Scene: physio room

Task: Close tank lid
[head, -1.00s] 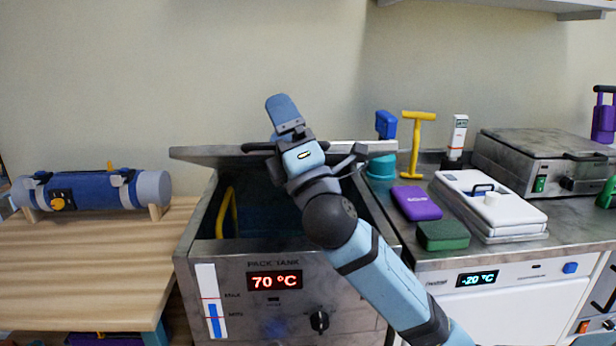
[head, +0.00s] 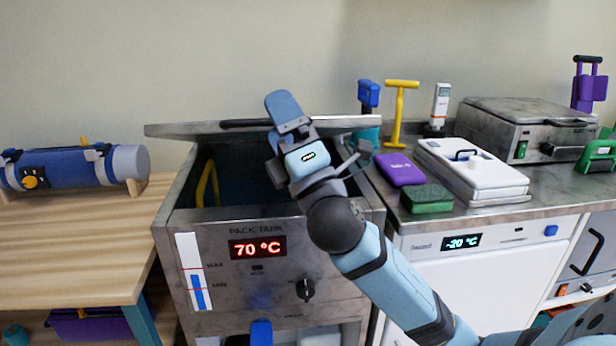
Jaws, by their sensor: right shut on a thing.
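The pack tank (head: 270,283) stands in the middle, a steel box with a red 70 °C display. Its grey lid (head: 180,130) is raised above the opening, and part of the dark inside shows below it. A black handle (head: 245,123) runs along the lid's front edge. My right gripper (head: 292,135) is at the lid's front edge, right of the lid's middle, shut on the handle. The wrist and fingers hide the grip itself and the handle's right part. My left gripper is not in view.
A yellow handle (head: 207,184) shows inside the tank. A wooden bench with a blue roll (head: 70,168) is at left. On the right counter are a purple pack (head: 400,169), a green block (head: 427,198), a white case (head: 475,170) and a yellow T-shaped tool (head: 399,112).

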